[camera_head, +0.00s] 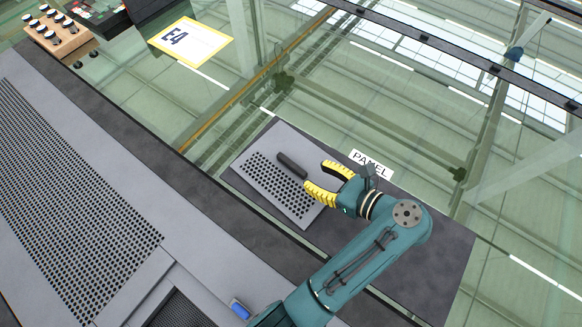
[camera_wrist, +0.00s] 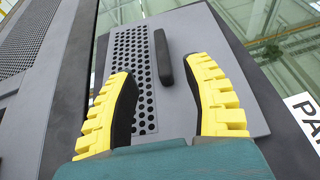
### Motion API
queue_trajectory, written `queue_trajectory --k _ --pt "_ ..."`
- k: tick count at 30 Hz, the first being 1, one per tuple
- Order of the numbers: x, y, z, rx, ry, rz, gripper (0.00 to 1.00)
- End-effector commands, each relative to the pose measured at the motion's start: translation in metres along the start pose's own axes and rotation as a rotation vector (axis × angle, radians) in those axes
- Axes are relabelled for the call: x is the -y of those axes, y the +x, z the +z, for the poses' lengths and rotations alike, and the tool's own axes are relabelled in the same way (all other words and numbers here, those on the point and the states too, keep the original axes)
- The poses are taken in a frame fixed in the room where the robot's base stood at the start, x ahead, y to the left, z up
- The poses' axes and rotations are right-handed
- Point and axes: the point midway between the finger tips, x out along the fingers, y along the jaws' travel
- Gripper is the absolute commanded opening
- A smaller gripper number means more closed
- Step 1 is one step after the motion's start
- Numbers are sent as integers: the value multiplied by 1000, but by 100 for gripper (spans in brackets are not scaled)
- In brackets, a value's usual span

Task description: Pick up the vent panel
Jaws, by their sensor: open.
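The vent panel (camera_head: 262,172) is a grey plate with a field of round holes and a dark bar handle (camera_head: 292,165). It lies flat on a dark mat (camera_head: 420,262) in the head view. My gripper (camera_head: 321,179) has yellow fingers and is open, near the panel's right side with the handle just ahead of its fingertips. In the wrist view the panel (camera_wrist: 185,35) lies beyond the fingers, and the handle (camera_wrist: 163,57) shows between them, nearer the right finger. Nothing is between the fingers' pads that I can see held. Part of the panel is hidden behind my gripper.
A white "PANEL" label (camera_head: 371,164) lies beside the mat's upper edge. A large grey perforated surface (camera_head: 70,200) fills the left. A blue object (camera_head: 240,308) sits near the bottom. A yellow-edged sign (camera_head: 191,41) and a wooden block with several pegs (camera_head: 57,36) are farther back.

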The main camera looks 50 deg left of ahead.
Motion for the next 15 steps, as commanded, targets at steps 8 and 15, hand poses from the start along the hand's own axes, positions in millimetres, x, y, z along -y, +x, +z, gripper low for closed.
queue_trajectory --k 8,15 --pt "0 47 -2 -1 -2 -1 50" --pt "-1 85 -9 -1 -4 1 50"
